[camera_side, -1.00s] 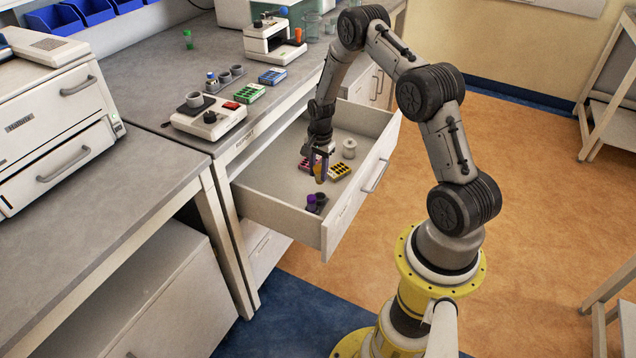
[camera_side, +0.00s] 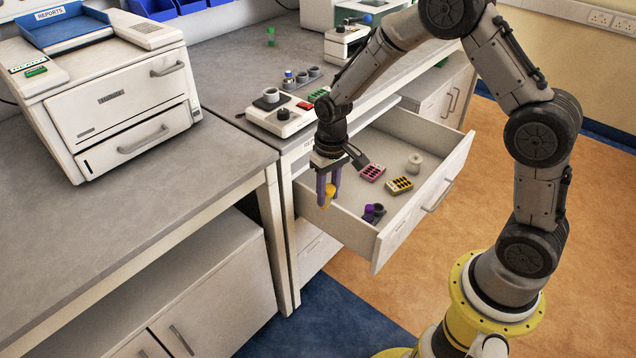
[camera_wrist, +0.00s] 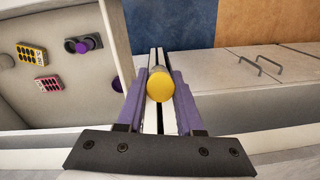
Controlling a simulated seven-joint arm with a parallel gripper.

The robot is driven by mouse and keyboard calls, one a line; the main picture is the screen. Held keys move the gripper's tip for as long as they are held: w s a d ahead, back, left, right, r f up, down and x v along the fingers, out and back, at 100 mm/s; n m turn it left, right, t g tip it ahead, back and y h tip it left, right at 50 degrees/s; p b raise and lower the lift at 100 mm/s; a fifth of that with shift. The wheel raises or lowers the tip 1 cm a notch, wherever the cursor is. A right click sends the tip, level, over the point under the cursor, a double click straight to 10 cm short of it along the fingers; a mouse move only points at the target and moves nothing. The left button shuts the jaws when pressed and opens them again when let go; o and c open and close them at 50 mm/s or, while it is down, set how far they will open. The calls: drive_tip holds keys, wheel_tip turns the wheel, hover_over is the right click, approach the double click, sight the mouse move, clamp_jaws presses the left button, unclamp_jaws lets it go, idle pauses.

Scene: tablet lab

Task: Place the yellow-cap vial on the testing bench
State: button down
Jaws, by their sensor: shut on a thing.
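The yellow-cap vial (camera_wrist: 160,84) is between the purple fingers of my gripper (camera_side: 327,190), which is shut on it. In the side view the yellow cap (camera_side: 329,193) shows between the fingertips. My gripper hangs over the left wall of the open drawer, near its corner, below the bench top level in the picture. The wrist view shows the round yellow cap facing the camera, with the rest of the vial mostly hidden. Grey-white bench tops show at the left (camera_side: 150,190) and behind the drawer (camera_side: 225,75); I cannot tell which is the testing bench.
The open drawer (camera_side: 385,235) holds a pink rack (camera_side: 372,172), a yellow rack (camera_side: 399,185), a white jar (camera_side: 414,163) and a purple-cap vial (camera_side: 369,211). A white device (camera_side: 280,115) stands on the bench behind. A large white printer-like machine (camera_side: 110,90) stands left.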

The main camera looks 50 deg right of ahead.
drive_tip(key=shift+s+f+n, duration=0.15)
drive_tip(key=shift+s+n, duration=0.25)
drive_tip(key=shift+n, duration=0.6)
drive_tip(key=shift+w+m, duration=0.3)
drive_tip(key=shift+m, duration=0.5)
drive_tip(key=w+d+f+m, duration=0.1)
drive_tip(key=d+m, duration=0.2)
drive_tip(key=w+d+f+m, duration=0.1)
drive_tip(key=w+d+m, duration=0.1)
drive_tip(key=d+m, duration=0.1)
drive_tip(key=w+d+f+m, duration=0.1)
drive_tip(key=d+f+m, duration=0.1)
drive_tip(key=d+m, duration=0.1)
drive_tip(key=shift+w+d+m, duration=0.2)
drive_tip(key=shift+w+m, duration=0.1)
drive_tip(key=shift+m, duration=0.5)
drive_tip(key=s+d+f+m, duration=0.2)
drive_tip(key=d+f+m, duration=0.1)
drive_tip(key=d, duration=0.4)
drive_tip(key=s+d+f+m, duration=0.3)
drive_tip(key=d+f, duration=0.1)
drive_tip(key=d, duration=0.4)
drive_tip(key=shift+f+m, duration=0.3)
drive_tip(key=shift+m, duration=0.1)
